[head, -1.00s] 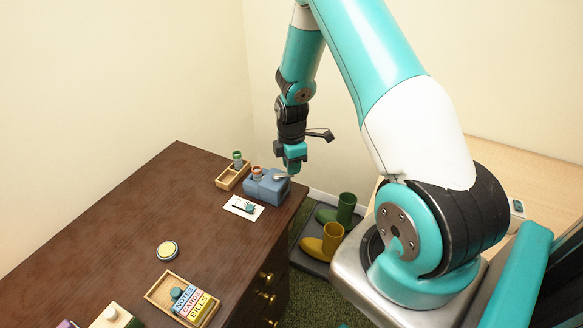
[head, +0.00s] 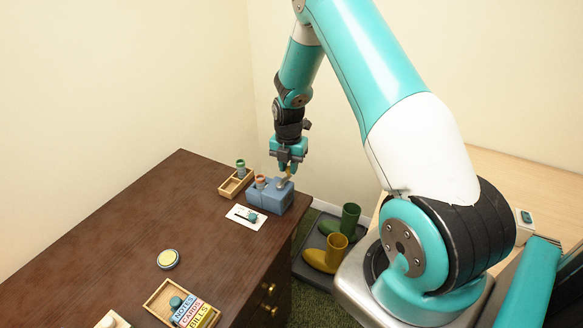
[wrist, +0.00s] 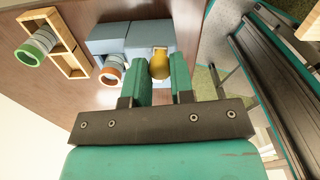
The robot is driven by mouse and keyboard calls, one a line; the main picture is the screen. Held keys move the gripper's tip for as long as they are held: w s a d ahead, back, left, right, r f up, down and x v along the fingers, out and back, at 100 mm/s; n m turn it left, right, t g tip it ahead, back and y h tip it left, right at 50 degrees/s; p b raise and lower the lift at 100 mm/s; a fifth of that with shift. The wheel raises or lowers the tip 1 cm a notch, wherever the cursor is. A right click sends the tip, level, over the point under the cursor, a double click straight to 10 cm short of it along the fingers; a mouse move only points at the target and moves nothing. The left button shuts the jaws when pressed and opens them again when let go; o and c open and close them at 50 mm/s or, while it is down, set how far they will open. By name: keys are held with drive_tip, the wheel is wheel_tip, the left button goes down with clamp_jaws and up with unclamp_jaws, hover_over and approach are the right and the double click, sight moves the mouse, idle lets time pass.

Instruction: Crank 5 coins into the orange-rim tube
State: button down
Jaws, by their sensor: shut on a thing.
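A blue-grey coin machine (head: 271,199) stands near the dresser's far right corner. Its crank has a yellow knob (wrist: 159,66), which sits between my fingers in the wrist view. My gripper (head: 288,167) is shut on this knob, just above the machine; it also shows in the wrist view (wrist: 167,72). The orange-rim tube (head: 260,181) stands upright at the machine's left side; its orange ring (wrist: 109,76) shows in the wrist view. I cannot tell how many coins are in it.
A wooden tray (head: 228,190) with a green-rim tube (head: 240,167) stands left of the machine. A white card (head: 240,223) with a small dark teal item lies in front. A round tin (head: 168,259) and a box of labelled cards are nearer. Boots (head: 330,254) stand on the floor.

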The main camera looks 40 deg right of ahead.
sight(287, 167)
drive_tip(key=shift+w+n, duration=0.35)
drive_tip(key=shift+n, duration=0.45)
drive_tip(key=c, duration=1)
unclamp_jaws()
drive_tip(key=shift+a, duration=0.1)
wheel_tip(287, 167, up, 18)
drive_tip(key=shift+f+b, duration=0.25)
drive_tip(key=shift+b, duration=0.65)
